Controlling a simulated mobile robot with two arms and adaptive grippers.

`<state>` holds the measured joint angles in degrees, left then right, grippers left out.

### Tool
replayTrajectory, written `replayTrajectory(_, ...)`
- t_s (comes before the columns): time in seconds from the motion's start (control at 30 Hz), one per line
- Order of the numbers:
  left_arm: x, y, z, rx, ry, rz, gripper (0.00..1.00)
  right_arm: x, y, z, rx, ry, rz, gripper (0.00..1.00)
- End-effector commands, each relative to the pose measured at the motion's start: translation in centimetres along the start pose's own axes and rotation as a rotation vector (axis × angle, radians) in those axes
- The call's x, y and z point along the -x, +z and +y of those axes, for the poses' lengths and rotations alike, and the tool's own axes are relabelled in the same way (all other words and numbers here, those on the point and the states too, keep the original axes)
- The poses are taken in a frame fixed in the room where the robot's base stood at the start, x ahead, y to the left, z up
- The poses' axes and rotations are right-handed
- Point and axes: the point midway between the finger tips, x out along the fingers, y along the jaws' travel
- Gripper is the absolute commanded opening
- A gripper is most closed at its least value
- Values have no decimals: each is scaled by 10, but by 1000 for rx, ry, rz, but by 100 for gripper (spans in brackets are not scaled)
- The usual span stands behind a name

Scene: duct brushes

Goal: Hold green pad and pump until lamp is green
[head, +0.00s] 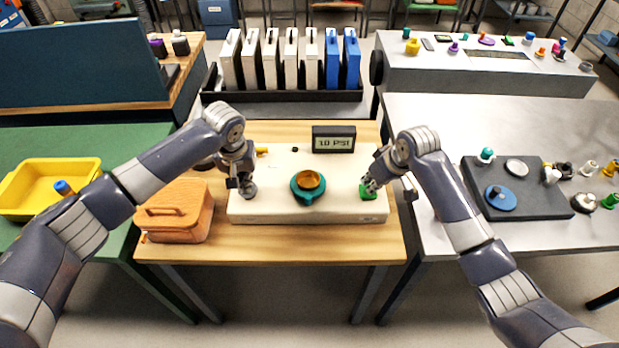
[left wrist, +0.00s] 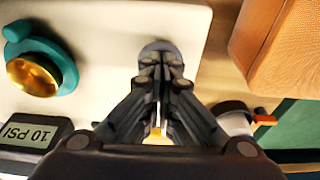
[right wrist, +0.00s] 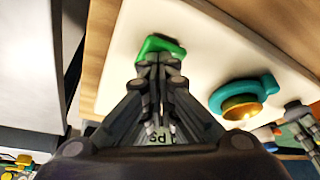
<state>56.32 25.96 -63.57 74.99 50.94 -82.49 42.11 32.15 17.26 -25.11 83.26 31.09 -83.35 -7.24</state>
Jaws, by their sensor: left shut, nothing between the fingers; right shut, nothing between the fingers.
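A cream-white panel box (head: 280,212) lies on the wooden table. A square green pad (head: 368,192) is on its right side and also shows in the right wrist view (right wrist: 160,46). My right gripper (head: 371,185) is shut with its fingertips at the pad, seemingly touching it. A round grey button (head: 249,191), perhaps the pump, is on the left side and shows in the left wrist view (left wrist: 158,47). My left gripper (head: 246,183) is shut with its tips at this button; contact is unclear. A display (head: 334,140) reads 10 PSI. A teal fitting (head: 308,197) has a gold-amber centre. I see no green-lit lamp.
An orange-brown case (head: 175,211) stands close to the left of the panel. Behind the panel is a black rack (head: 285,97) of white and blue upright cases. A dark tray (head: 540,206) with knobs lies on the right table. A yellow bin (head: 52,178) is at left.

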Motion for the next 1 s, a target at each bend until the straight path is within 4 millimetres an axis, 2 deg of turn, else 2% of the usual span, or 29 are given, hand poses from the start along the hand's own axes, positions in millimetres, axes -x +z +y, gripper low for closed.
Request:
replayTrajectory(0.17, -9, 2, 0, 1, -1, -2, 0, -1, 1, 0, 0, -1, -2, 0)
replayTrajectory(0.37, -8, 2, -1, 0, -1, -2, 0, -1, 1, 0, 0, -1, -3, 0)
replayTrajectory(0.8, 12, -2, 0, 0, -1, -2, 0, -1, 1, 0, 0, -1, -2, 0)
replayTrajectory(1.0, 14, -2, 0, 0, -1, -1, 0, -1, 1, 0, 0, 0, -2, 0)
